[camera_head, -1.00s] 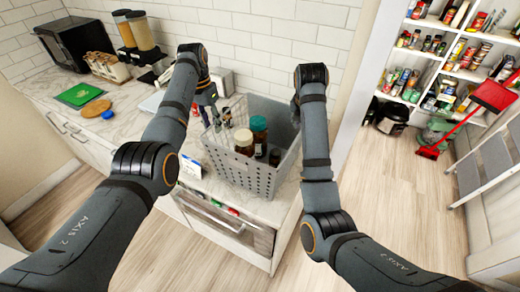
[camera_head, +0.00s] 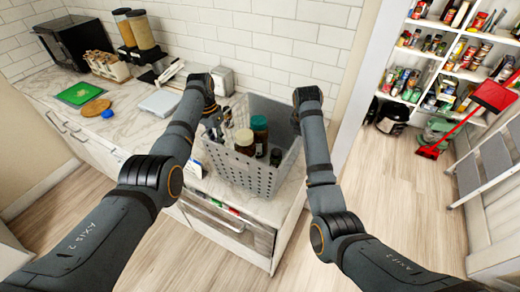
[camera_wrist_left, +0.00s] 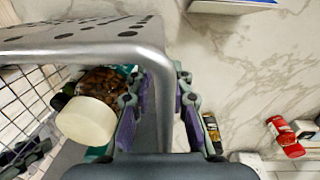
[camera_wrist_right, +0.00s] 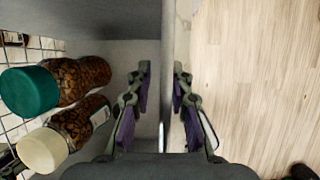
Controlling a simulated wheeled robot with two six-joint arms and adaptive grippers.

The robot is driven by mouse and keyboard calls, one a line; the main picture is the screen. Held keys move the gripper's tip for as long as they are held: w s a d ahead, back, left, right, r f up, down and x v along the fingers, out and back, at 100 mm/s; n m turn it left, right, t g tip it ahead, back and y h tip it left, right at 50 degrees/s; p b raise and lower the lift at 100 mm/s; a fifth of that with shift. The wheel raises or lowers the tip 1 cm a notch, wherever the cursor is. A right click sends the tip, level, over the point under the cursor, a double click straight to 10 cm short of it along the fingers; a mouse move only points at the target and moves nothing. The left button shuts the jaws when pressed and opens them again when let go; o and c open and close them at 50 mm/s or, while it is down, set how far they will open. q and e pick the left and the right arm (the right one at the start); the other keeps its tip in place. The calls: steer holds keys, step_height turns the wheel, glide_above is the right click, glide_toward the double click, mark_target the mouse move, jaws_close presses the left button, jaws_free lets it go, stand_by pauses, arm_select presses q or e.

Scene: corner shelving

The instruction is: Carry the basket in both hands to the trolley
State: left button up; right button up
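A grey perforated basket (camera_head: 240,174) stands on the end of the marble counter and holds jars with a green lid (camera_head: 259,124) and a cream lid (camera_head: 244,138). My left gripper (camera_head: 213,120) is at its left rim. In the left wrist view the gripper (camera_wrist_left: 164,85) is open, with a finger on each side of the basket wall. My right gripper (camera_head: 297,118) is at the right rim, partly hidden by my arm. In the right wrist view the gripper (camera_wrist_right: 162,75) is open and straddles the wall (camera_wrist_right: 168,40). I see no trolley.
The counter (camera_head: 130,128) runs left with a green board (camera_head: 78,93), cereal dispensers (camera_head: 140,32) and a black microwave (camera_head: 74,42). Wall tiles are close behind the basket. Right are open floor (camera_head: 400,205), stocked shelves (camera_head: 440,45), a red dustpan (camera_head: 492,96) and a step ladder (camera_head: 490,165).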

arm_select(q)
jaws_close()
arm_select(e)
jaws_close()
